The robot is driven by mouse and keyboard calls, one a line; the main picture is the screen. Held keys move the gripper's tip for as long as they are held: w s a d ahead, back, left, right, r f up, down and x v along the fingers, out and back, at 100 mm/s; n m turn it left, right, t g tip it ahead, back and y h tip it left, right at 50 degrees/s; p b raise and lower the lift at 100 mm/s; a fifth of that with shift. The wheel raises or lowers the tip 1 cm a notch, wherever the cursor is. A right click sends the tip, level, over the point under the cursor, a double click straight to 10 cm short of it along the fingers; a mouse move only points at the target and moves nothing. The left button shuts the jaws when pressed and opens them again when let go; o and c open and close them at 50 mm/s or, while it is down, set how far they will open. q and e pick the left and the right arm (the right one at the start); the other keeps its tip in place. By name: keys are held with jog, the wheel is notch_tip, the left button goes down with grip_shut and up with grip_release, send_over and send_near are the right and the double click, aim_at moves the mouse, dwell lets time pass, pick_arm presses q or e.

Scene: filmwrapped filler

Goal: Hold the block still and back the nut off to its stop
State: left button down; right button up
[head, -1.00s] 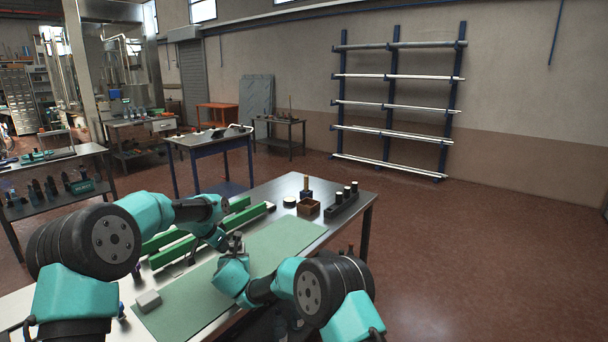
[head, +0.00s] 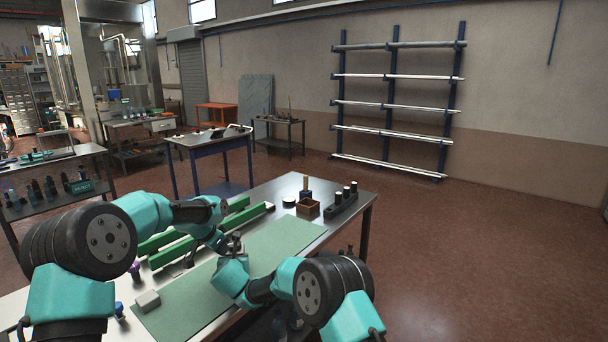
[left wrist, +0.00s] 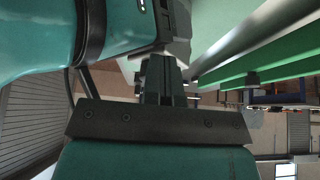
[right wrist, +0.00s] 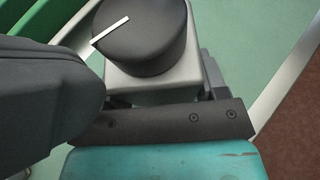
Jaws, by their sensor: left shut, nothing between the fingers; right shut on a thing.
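The block (right wrist: 160,85) is pale grey with a round black nut (right wrist: 150,48) on top. A white line on the nut's top points to the lower left in the right wrist view. My right gripper (right wrist: 210,75) is shut on the block and holds it over the green mat; its fingers are mostly hidden behind the block. My left gripper (head: 229,243) is close beside the block and the right gripper in the head view. In the left wrist view its fingers (left wrist: 160,68) are shut and empty. Whether it touches the nut cannot be told.
A wooden box (head: 307,208) and a dark rack with several capped pieces (head: 340,205) stand at the far end.

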pick_arm(q)
jog(key=shift+s+a, duration=0.1)
jog(key=shift+a, duration=0.05)
pick_arm(e)
jog(key=shift+d, duration=0.1)
jog(key=shift+f, duration=0.1)
pick_arm(q)
notch_tip(320, 180, up, 6)
dwell(0.5)
pick_arm(e)
jog(key=o, duration=1.2)
jog(key=shift+s, duration=0.1)
jog(key=v, duration=1.1)
jog(key=shift+s+r, duration=0.3)
